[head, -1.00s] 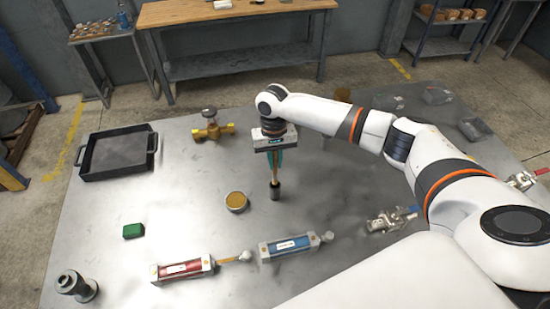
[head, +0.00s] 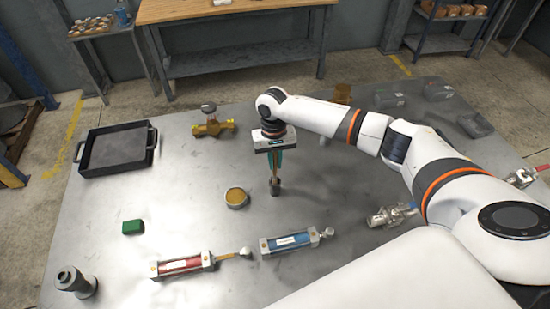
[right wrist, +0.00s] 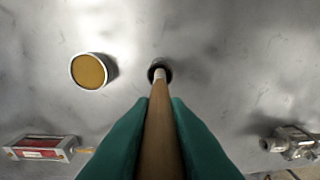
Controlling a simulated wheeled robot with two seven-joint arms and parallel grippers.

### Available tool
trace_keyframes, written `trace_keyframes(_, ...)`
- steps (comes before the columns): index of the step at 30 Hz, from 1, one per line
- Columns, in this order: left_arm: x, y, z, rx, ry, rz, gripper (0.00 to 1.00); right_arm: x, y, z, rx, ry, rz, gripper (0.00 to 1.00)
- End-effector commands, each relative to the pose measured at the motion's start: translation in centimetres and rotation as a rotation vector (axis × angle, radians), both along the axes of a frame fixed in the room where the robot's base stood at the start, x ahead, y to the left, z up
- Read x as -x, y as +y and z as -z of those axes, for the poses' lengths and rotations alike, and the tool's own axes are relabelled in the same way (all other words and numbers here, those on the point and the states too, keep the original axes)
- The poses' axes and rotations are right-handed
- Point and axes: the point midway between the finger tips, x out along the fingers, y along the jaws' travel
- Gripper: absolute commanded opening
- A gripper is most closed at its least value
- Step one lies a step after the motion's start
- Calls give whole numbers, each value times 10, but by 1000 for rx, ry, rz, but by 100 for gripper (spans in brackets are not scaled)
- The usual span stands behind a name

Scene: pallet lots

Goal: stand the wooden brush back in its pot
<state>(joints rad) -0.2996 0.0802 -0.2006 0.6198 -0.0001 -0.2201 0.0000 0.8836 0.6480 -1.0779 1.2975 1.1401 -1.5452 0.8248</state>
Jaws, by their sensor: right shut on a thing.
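My right gripper (head: 275,172) points down above the middle of the metal table. Its green fingers (right wrist: 158,140) are shut on the wooden brush (right wrist: 158,120), which is held about upright. The lower end of the brush meets the small dark pot (head: 275,188) on the table. In the right wrist view, the pale tip of the brush overlaps the mouth of the pot (right wrist: 160,66); how deep it sits inside I cannot tell. My left gripper is not in view.
A round tin (head: 236,197) stands left of the pot. A blue cylinder (head: 290,243) and a red cylinder (head: 182,265) lie nearer. A black tray (head: 84,168), brass valve (head: 211,126) and green block (head: 132,227) are left; a metal clamp (head: 388,216) is right.

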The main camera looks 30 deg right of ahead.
Motion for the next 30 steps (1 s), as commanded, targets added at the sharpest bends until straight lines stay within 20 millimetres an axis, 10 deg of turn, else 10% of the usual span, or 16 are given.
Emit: trace_keyframes(30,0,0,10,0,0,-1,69,0,0,32,0,0,-1,0)
